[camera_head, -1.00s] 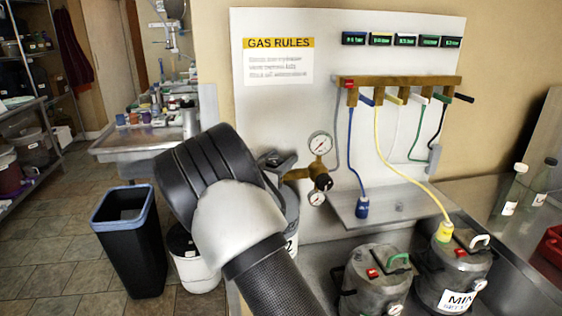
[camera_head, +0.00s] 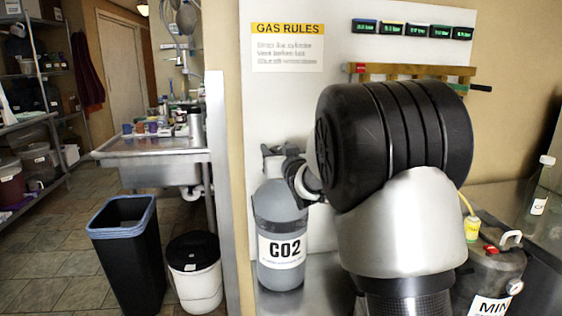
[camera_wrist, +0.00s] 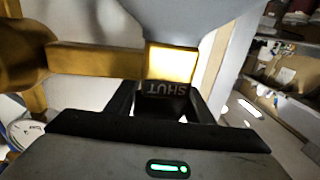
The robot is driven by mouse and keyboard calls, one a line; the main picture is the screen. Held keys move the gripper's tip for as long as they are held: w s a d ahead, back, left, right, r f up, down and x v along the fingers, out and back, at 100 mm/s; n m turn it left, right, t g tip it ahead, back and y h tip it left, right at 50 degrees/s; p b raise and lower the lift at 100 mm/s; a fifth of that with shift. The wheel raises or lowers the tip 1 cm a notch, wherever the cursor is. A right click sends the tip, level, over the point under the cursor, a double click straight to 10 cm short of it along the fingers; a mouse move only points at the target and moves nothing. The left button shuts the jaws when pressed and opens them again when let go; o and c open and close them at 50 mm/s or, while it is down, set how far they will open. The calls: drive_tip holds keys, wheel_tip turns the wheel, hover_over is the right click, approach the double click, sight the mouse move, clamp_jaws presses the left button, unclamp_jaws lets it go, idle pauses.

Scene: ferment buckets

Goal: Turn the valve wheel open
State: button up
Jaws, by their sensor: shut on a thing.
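The grey CO2 cylinder (camera_head: 280,225) stands left of my arm in the head view. In the wrist view, brass valve fittings (camera_wrist: 95,60) run across to a brass regulator body (camera_wrist: 20,58) at the left. A dark valve wheel (camera_wrist: 165,88) with an upside-down SHUT label sits against the bright brass block. My gripper (camera_wrist: 160,104) is shut on this wheel, one finger on each side. The wheel's outline is mostly hidden by the fingers. In the head view my arm covers the regulator and gauges.
A black bin (camera_head: 125,250) and a white bucket with a black lid (camera_head: 194,270) stand on the floor to the left. The gas manifold (camera_head: 410,71) is partly behind my arm.

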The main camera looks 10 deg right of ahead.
drive_tip(key=n+y+p, duration=0.1)
drive_tip(key=y, duration=0.1)
drive_tip(key=n+g+y+p, duration=0.1)
drive_tip(key=p, duration=0.1)
drive_tip(key=n+y+p, duration=0.1)
drive_tip(key=y, duration=0.1)
drive_tip(key=shift+s+a+r+g+y, duration=0.1)
drive_tip(key=shift+a+r+g+y, duration=0.15)
drive_tip(key=shift+a+g+y, duration=0.1)
drive_tip(key=n+y+p, duration=0.1)
drive_tip(key=n+g+y+p, duration=0.1)
drive_tip(key=a+n+g+y+p, duration=0.1)
drive_tip(key=p, duration=0.1)
drive_tip(key=shift+s+f+y, duration=0.2)
drive_tip(key=shift+s+y, duration=0.05)
drive_tip(key=shift+a, duration=0.1)
drive_tip(key=o, duration=0.8)
wheel_tip(320, 180, up, 10)
drive_tip(key=shift+p, duration=1.25)
